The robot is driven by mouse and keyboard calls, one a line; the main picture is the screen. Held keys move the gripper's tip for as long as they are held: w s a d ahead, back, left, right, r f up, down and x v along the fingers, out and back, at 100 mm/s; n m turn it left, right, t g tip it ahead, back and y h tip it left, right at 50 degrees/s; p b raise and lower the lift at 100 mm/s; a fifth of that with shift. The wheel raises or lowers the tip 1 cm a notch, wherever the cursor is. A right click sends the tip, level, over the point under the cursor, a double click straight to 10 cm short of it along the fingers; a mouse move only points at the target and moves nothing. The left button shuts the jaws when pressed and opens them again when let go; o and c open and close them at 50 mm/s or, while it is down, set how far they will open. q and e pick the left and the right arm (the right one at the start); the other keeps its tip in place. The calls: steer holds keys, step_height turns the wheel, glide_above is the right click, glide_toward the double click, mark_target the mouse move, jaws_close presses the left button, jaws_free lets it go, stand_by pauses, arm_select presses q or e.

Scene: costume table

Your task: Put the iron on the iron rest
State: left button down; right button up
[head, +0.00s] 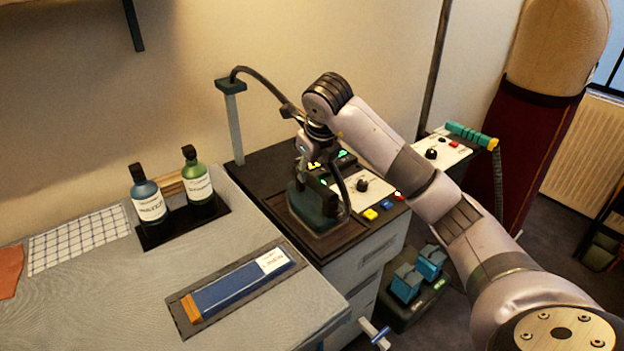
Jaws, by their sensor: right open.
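The dark teal iron (312,208) sits on the dark recessed iron rest (340,246) on top of the black-topped cabinet. My right gripper (320,172) is open, right above the iron at its handle. The gripper hides part of the handle, and I cannot tell whether the fingers touch it. A dark cord runs from a post (235,120) behind toward the gripper and iron. My left gripper is not in view.
A control panel with a knob and coloured buttons (370,214) is right of the iron. Two bottles (148,195) (198,180) stand in a dark tray on the grey table. A blue box (240,284) lies in front. Blue pedals (407,282) are on the floor.

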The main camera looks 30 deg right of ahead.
steer(key=shift+v, duration=2.4)
steer(key=shift+f, duration=0.1)
